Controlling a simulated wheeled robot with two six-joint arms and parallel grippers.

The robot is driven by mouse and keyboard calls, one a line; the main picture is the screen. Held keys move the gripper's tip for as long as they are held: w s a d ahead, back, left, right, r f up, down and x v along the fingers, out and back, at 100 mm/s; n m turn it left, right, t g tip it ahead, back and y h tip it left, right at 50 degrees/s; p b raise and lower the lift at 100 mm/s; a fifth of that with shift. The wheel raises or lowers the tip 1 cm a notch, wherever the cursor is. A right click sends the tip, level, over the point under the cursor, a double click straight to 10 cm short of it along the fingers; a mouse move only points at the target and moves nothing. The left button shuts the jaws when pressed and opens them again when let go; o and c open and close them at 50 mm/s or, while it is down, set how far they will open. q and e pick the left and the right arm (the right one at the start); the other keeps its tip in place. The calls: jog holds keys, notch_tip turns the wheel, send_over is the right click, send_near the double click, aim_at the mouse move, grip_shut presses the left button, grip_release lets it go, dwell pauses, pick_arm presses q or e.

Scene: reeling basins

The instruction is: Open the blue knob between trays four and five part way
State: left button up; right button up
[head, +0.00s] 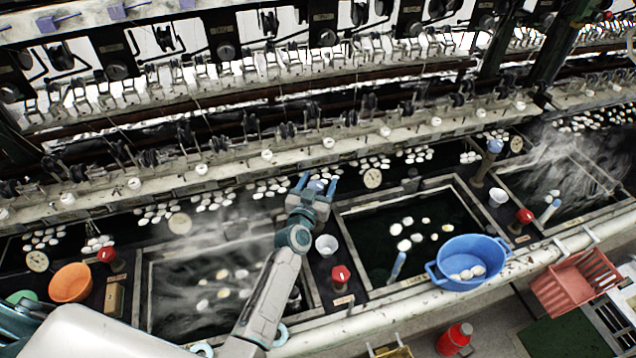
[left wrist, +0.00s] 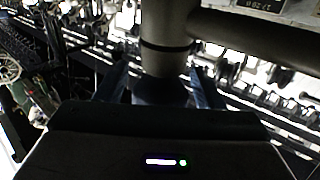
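My left gripper (head: 317,183) reaches across the divider between two basins, its two blue fingers pointing away from me. A blue knob (head: 317,186) shows between the fingers, partly hidden by the gripper. In the left wrist view a grey post (left wrist: 165,40) with a dark blue part (left wrist: 160,92) at its near end stands between the fingers (left wrist: 162,85). The fingers look spread, one on each side, with small gaps; contact is not clear. A similar blue knob (head: 495,146) tops a post on the divider to the right. My right gripper is not in view.
A blue tub (head: 468,262) with cocoons rests at the front edge of the middle basin. The reeling machinery bar (head: 300,155) runs close behind the gripper. Steam blurs the left basin.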

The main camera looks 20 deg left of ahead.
pick_arm(q)
jog(key=shift+s, duration=0.1)
jog(key=s+b, duration=0.2)
jog(key=s, duration=0.8)
jog(key=shift+s, duration=0.3)
